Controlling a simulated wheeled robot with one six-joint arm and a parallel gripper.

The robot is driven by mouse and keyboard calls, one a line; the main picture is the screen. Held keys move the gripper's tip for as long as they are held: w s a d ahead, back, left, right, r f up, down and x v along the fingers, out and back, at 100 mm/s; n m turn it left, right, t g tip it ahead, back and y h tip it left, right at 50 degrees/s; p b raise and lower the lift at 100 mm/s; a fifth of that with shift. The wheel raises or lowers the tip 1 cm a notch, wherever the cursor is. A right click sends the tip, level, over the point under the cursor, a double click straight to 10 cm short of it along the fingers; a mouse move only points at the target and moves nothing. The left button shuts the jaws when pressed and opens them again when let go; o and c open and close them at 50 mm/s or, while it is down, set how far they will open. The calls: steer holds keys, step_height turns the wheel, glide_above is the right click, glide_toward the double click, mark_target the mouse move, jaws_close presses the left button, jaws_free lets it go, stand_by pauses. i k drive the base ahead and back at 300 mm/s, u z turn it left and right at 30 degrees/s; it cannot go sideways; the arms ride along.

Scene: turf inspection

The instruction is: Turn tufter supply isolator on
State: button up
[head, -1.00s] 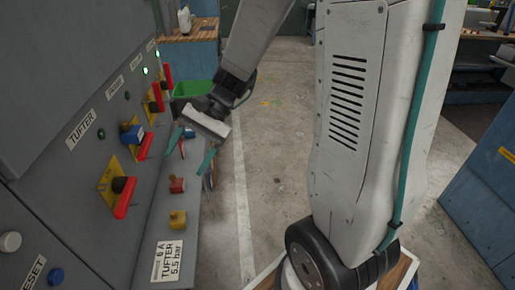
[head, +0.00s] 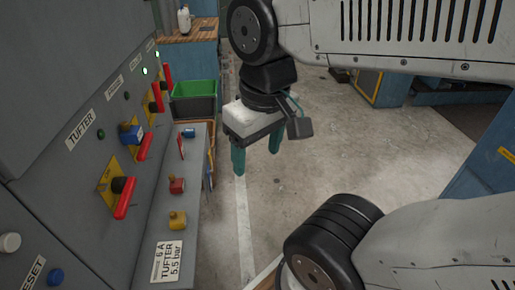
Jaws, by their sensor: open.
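The TUFTER label (head: 80,130) is on the grey panel at the left of the head view. The dark green lamp (head: 101,134) beside it looks unlit. Below it, the nearest isolator has a yellow plate (head: 106,184) and a red bar handle (head: 125,198), slanted with its lower end towards me. My gripper (head: 256,158) is open and empty, with its teal fingers pointing down. It hangs over the floor to the right of the panel and its ledge, apart from the isolator.
Similar red-handled isolators run farther along the panel; one carries a blue padlock-like piece (head: 131,134). Two far lamps glow green. Red (head: 177,186) and yellow (head: 178,219) valve-like fittings are on the sloping ledge. A green bin (head: 195,92) stands beyond. The floor at centre is clear.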

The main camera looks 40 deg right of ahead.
mark_target(124, 186)
steer(key=u, duration=0.25)
steer(key=k, duration=0.55)
steer(key=u, duration=0.5)
steer(key=k, duration=0.65)
steer(key=z, duration=0.5)
steer(key=i, duration=0.75)
steer(key=z, duration=0.2)
